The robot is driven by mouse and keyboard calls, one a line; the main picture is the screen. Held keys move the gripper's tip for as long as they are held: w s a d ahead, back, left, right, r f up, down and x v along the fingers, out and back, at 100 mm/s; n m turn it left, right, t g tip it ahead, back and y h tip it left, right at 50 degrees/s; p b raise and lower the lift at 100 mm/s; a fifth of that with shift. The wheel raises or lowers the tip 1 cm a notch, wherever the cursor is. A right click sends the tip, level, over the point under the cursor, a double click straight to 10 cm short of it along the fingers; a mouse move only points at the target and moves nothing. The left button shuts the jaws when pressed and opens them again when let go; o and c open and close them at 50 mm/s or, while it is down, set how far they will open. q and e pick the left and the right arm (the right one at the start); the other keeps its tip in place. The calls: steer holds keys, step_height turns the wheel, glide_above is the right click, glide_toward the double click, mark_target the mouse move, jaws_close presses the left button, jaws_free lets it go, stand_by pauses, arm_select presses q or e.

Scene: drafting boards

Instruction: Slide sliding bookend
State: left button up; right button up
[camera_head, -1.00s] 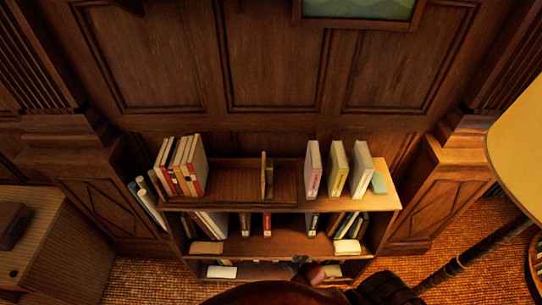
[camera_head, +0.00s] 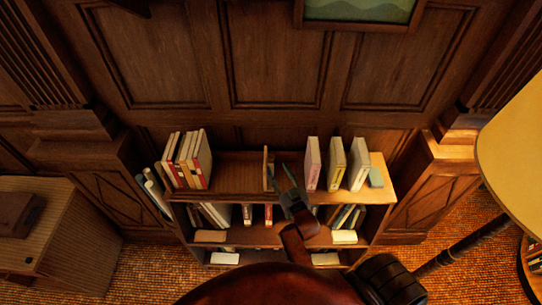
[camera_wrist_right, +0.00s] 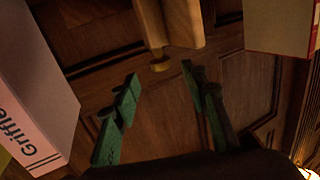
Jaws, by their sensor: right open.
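The sliding bookend (camera_head: 265,168) is a thin upright wooden piece on the top shelf of the bookcase, between two groups of books. In the right wrist view the wooden bookend (camera_wrist_right: 175,22) is at the top centre, with a small round knob at its lower end. My right gripper (camera_head: 279,168) is just to the right of the bookend in the head view, its jaws open and nothing between them. Its two green fingers (camera_wrist_right: 160,73) show apart below the bookend in the wrist view. My left gripper is not in view.
Several books (camera_head: 187,160) stand left of the bookend, and a pink book (camera_head: 313,165), a yellow-marked book (camera_head: 336,165) and a pale book (camera_head: 359,165) stand to the right. The shelf (camera_head: 238,172) between the left books and the bookend is clear. A yellow lamp (camera_head: 515,150) stands at right.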

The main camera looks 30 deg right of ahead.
mark_target(272, 159)
steer(key=w, duration=0.2)
steer(key=w+p, duration=0.1)
steer(key=w, duration=0.2)
steer(key=w+d, duration=0.1)
steer(key=w, duration=0.2)
steer(key=shift+d+r+p, duration=0.1)
steer(key=shift+r+p, duration=0.2)
steer(key=shift+p, duration=0.1)
jaws_close()
stand_by(0.3)
